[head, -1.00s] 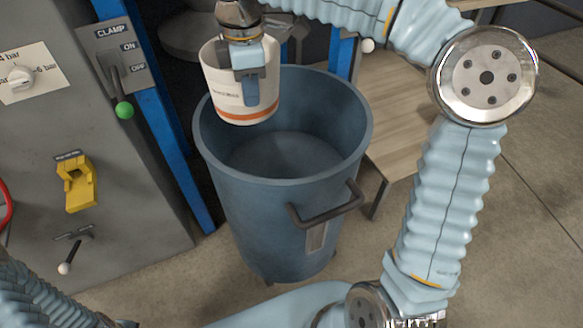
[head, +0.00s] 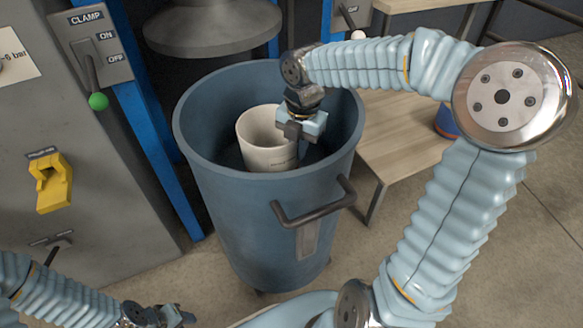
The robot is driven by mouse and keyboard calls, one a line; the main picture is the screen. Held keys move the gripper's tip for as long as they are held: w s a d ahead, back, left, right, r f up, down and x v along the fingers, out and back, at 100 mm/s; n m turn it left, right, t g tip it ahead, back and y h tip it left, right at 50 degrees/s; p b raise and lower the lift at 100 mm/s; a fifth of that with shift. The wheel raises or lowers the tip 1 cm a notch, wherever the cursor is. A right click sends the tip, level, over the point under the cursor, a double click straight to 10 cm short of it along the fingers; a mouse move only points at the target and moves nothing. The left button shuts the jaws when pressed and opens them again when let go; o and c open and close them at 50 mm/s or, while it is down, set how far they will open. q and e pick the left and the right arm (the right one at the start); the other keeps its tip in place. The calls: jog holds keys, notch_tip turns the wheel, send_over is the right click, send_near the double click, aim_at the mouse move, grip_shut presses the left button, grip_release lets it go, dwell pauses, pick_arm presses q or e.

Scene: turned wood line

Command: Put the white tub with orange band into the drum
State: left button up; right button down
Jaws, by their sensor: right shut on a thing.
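The white tub (head: 262,137) is upright inside the mouth of the blue-grey drum (head: 232,190), below the level of its rim. Its orange band is not visible now. My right gripper (head: 297,142) is shut on the right side of the tub's wall. Whether the tub touches the drum's floor cannot be told. My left gripper (head: 172,317) is low at the bottom edge of the view, away from the drum; its jaws are too small and cut off to read.
A grey machine cabinet (head: 105,190) with a clamp lever (head: 97,100) and a yellow switch (head: 52,183) stands left of the drum. A wooden bench (head: 400,150) is on the right, with a blue and orange object (head: 446,122) partly hidden behind my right arm.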

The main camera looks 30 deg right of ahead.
aim_at(298, 164)
notch_tip(298, 164, down, 5)
jog(key=shift+f+b, duration=0.15)
jog(key=shift+b, duration=0.5)
jog(key=c, duration=1.3)
grip_release()
jog(key=shift+o, duration=0.2)
notch_tip(298, 164, up, 12)
jog(key=p, duration=0.3)
jog(key=shift+s+d, duration=0.15)
jog(key=shift+s, duration=0.1)
